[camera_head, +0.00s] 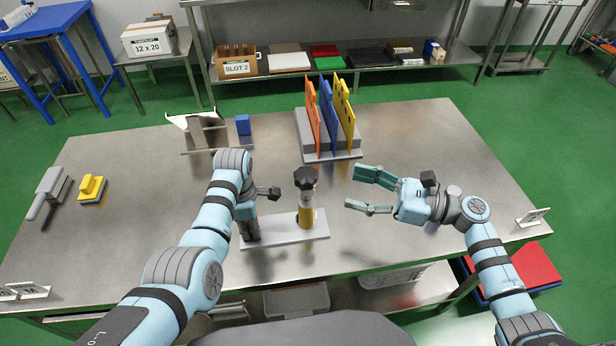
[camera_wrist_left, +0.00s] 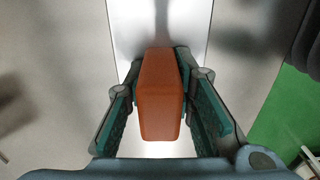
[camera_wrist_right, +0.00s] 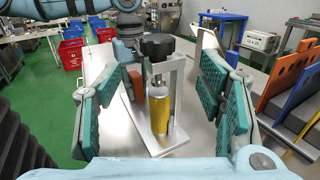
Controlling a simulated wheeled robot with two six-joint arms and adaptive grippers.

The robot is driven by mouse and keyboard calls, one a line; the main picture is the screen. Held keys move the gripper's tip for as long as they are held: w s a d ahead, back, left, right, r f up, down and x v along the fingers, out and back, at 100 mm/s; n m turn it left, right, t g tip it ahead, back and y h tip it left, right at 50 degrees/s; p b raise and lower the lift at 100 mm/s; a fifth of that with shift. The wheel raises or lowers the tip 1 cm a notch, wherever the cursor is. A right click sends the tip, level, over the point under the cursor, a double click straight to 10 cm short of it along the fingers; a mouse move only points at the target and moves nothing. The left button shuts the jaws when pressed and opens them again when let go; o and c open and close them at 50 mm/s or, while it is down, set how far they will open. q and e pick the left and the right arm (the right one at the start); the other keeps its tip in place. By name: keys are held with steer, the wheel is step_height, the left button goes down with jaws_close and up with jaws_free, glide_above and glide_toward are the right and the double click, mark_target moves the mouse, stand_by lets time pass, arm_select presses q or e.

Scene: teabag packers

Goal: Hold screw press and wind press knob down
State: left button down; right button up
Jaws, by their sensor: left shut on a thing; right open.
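The screw press stands on a pale base plate (camera_head: 285,232) near the table's front. It has a black knob (camera_head: 305,176) on top, a metal frame and a yellow cylinder (camera_head: 305,217) below the screw. In the right wrist view the knob (camera_wrist_right: 157,46) and yellow cylinder (camera_wrist_right: 162,113) show upright ahead. My left gripper (camera_head: 250,230) is shut on an orange grip block (camera_wrist_left: 160,95) at the left end of the base plate; the block also shows in the right wrist view (camera_wrist_right: 137,84). My right gripper (camera_head: 353,188) is open and empty, right of the press, its fingers pointing toward the knob.
A rack (camera_head: 332,155) with orange, blue and yellow panels stands behind the press. A blue block (camera_head: 243,125) and a metal stand (camera_head: 205,137) are back left. The table right of my right gripper is mostly clear.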

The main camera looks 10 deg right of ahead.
mark_target(317, 181)
steer(key=x, duration=1.2)
steer(key=shift+s, duration=0.25)
steer(key=shift+c, duration=0.2)
steer(key=c, duration=1.1)
